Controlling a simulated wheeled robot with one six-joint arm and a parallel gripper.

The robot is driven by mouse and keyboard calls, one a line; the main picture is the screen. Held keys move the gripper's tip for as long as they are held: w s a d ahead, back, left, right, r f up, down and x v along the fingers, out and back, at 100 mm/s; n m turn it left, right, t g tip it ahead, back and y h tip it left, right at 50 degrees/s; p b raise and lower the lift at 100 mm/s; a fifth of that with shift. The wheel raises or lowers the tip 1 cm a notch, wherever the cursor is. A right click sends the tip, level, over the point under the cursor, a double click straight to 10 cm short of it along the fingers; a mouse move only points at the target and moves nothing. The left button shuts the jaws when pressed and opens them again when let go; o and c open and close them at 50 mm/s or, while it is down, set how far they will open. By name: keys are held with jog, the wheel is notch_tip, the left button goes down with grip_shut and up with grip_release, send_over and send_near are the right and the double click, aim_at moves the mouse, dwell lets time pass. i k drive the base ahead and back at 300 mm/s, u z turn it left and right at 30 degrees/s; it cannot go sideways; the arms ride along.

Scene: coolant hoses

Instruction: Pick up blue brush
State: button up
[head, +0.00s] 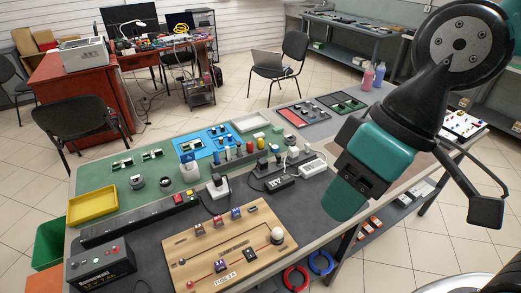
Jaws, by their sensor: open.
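A small blue upright item (188,157), possibly the blue brush, shows at the top of a pale cup (190,173) on the green left part of the workbench. It is too small for me to make out bristles or to be sure. My gripper (428,190) hangs in the air at the right, in front of the bench's right side. It is open and I see nothing held in it. It is well apart from the cup, far to its right. My arm hides part of the bench's right side.
A yellow tray (93,206) lies at the bench's left. A black power strip (140,220) and a wooden board (229,247) are nearer. Several coloured cylinders (239,150) stand right of the cup. A black chair (82,125) stands behind the bench.

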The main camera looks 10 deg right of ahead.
aim_at(216, 152)
jog(key=z, duration=0.2)
jog(key=i, duration=0.85)
jog(key=u, duration=1.25)
